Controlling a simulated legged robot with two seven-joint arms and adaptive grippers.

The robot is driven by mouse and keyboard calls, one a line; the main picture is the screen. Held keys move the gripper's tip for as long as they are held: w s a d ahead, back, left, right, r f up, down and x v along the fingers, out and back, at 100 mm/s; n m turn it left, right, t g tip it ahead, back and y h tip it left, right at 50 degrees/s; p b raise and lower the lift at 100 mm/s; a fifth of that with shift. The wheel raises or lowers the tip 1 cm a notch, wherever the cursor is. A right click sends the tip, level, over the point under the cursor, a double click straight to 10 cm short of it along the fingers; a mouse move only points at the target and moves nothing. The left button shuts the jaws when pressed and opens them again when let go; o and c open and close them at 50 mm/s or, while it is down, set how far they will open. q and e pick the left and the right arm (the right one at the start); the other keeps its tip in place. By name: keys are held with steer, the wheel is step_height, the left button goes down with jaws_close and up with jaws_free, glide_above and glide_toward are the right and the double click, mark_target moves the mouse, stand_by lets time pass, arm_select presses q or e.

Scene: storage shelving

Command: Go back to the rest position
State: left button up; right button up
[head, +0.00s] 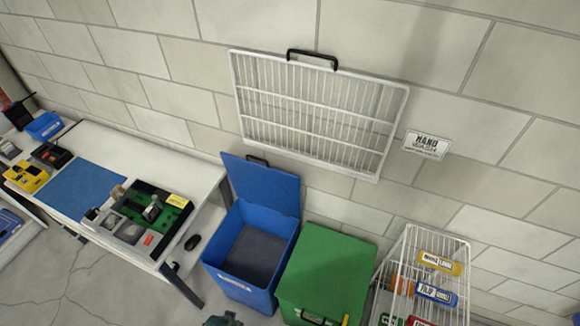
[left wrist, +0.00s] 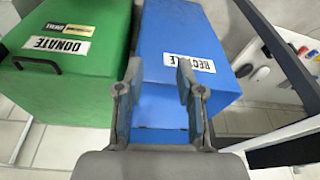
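My left gripper (left wrist: 158,78) is open in the left wrist view, with its two fingers apart and nothing between them. It is in front of the blue bin (left wrist: 185,45) labelled RECYCLE; I cannot tell whether it touches it. In the head view only a small dark tip of what looks like my left gripper (head: 222,320) shows at the bottom edge. My right gripper is not in view.
The blue bin (head: 222,262) has its lid up and looks empty. A closed green bin (head: 325,262) stands beside it. A white table (head: 130,150) with electronics is left; a wire rack (head: 405,258) with bottles is right. A wire panel (head: 315,115) hangs behind.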

arm_select(q)
steer(key=s+f+g+b, duration=0.1)
steer(key=s+f, duration=0.3)
steer(key=f, duration=0.5)
steer(key=s+f, duration=0.3)
steer(key=f, duration=0.6)
steer(key=s+a+f, duration=0.3)
steer(key=s+f, duration=0.7)
steer(key=s, duration=0.3)
steer(key=shift+s+a+f+g+b, duration=0.2)
steer(key=shift+s+f+g+b, duration=0.05)
steer(key=shift+s+g+b, duration=0.15)
steer(key=shift+m, duration=0.3)
